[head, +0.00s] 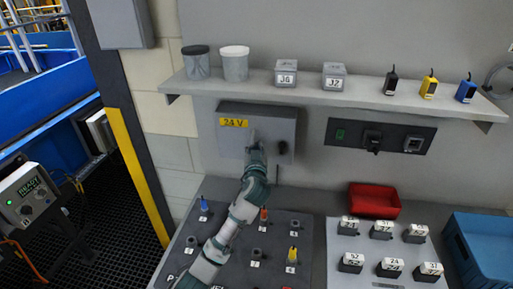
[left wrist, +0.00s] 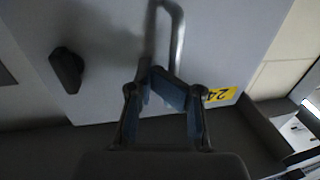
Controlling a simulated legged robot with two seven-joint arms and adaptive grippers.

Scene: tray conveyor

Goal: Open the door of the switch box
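The switch box (head: 228,143) is a grey wall box with a yellow "24 V" label at its upper left. Its door looks closed. A dark knob (head: 283,147) sits on the right of the door and also shows in the left wrist view (left wrist: 67,70). A metal bar handle (left wrist: 178,40) stands out from the door. My left gripper (head: 255,148) is at this handle, in front of the box. In the left wrist view its fingers (left wrist: 160,85) are drawn close together at the handle bar and hide its lower part. My right gripper is not in view.
A shelf (head: 350,100) with cups, small boxes and coloured plugs runs above the box. A switch panel (head: 345,134) is to its right. Below are a dark peg board (head: 225,250), labelled blocks, a red bin (head: 373,201) and a blue crate (head: 490,250).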

